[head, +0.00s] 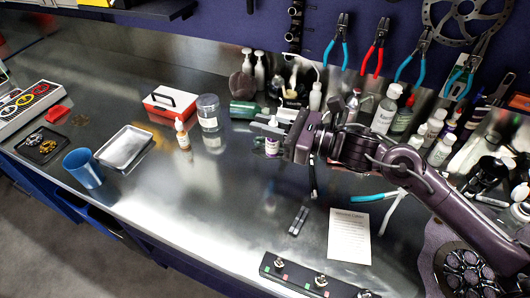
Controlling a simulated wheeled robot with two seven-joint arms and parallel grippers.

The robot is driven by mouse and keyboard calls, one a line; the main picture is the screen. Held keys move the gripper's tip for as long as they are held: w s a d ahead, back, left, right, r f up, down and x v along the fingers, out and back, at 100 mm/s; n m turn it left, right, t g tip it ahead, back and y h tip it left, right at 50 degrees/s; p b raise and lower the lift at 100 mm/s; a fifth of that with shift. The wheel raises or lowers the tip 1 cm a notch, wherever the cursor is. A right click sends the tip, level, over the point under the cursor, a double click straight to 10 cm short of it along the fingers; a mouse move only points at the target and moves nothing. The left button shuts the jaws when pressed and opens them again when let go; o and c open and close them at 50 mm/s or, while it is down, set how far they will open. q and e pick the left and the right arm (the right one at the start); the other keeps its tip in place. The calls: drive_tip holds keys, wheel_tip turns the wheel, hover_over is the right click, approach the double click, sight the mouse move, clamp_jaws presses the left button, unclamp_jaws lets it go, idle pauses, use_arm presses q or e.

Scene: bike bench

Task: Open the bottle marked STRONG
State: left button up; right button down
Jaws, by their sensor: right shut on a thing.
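My right gripper (277,131) reaches in from the right over the middle of the bench. It is shut on a small pale bottle (272,147) with a purplish label, and its fingers hide the upper part. The bottle looks upright; I cannot tell whether its base touches the bench. A second small bottle (183,135), white with an orange-brown label and a narrow top, stands upright to the left. The word STRONG cannot be read on any bottle at this size. My left gripper is not in view.
A clear jar (208,112), a red and white box (171,103), a metal tray (124,147) and a blue cup (83,167) stand to the left. Many bottles crowd the back right. A printed sheet (349,238) lies in front.

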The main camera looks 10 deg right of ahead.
wheel_tip(320, 180, down, 10)
drive_tip(key=shift+r+p, duration=0.15)
drive_tip(key=shift+p, duration=0.7)
drive_tip(key=shift+f+b, duration=0.2)
drive_tip(key=shift+b, duration=0.1)
drive_tip(key=c, duration=1.4)
unclamp_jaws()
drive_tip(key=shift+r, duration=0.1)
drive_tip(key=shift+r+p, duration=0.15)
drive_tip(key=shift+p, duration=0.15)
drive_tip(key=b+v, duration=0.2)
drive_tip(key=v, duration=0.8)
drive_tip(key=shift+v, duration=1)
